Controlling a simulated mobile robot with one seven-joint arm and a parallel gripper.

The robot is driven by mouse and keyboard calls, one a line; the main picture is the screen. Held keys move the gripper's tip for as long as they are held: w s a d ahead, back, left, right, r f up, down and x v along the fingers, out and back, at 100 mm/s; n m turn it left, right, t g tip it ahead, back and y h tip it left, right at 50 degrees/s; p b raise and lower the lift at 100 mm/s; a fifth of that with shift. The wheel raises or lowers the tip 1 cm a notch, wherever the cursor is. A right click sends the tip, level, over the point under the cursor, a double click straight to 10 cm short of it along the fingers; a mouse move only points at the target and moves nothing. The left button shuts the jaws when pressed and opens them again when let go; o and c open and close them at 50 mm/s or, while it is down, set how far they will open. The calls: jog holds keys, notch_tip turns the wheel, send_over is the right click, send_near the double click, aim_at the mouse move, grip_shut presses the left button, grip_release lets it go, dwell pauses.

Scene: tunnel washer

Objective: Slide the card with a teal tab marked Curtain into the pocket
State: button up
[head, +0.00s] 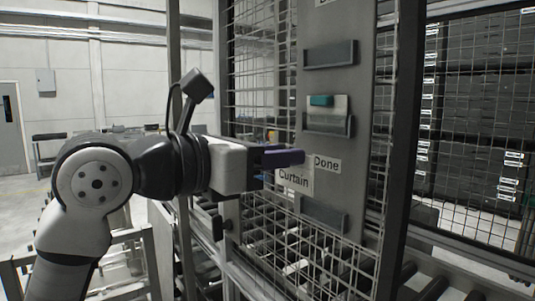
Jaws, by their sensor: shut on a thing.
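My gripper (301,157) has purple fingers and is shut at the left edge of the grey panel. A pale card marked Curtain (293,181) hangs just below the fingers and is held in them. Its top edge and any tab are hidden by the fingers. The panel bears a dark top pocket (330,54), which looks empty, a middle pocket (328,124) and a bottom pocket (324,216). A pale card with a teal tab (321,100) stands in the middle pocket, with no readable writing. A Done label (327,163) shows above the bottom pocket, right of the held card.
The grey panel (350,90) is fixed on a wire mesh guard (262,75). A dark post (404,130) stands to its right. Rollers (310,265) lie behind the lower mesh. Open floor shows at the far left.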

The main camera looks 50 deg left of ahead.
aim_at(293, 177)
jog(key=shift+w+d+f, duration=0.1)
jog(key=shift+w+f, duration=0.15)
jog(key=shift+w, duration=0.8)
jog(key=shift+w+d+f, duration=0.1)
jog(key=shift+w+f, duration=0.2)
jog(key=shift+w, duration=0.7)
jog(key=shift+w+d+f, duration=0.1)
jog(key=shift+w+f, duration=0.15)
jog(key=shift+w, duration=0.8)
jog(key=shift+f+b, duration=0.65)
jog(key=shift+f, duration=0.4)
jog(key=shift+f+b, duration=0.5)
jog(key=shift+b, duration=0.1)
jog(key=shift+f+b, duration=0.15)
jog(key=shift+b, duration=0.2)
jog(key=shift+f+b, duration=0.3)
jog(key=shift+b, duration=0.1)
jog(key=shift+f+b, duration=0.45)
jog(key=shift+b, duration=0.15)
jog(key=o, duration=1)
jog(key=shift+o, duration=0.2)
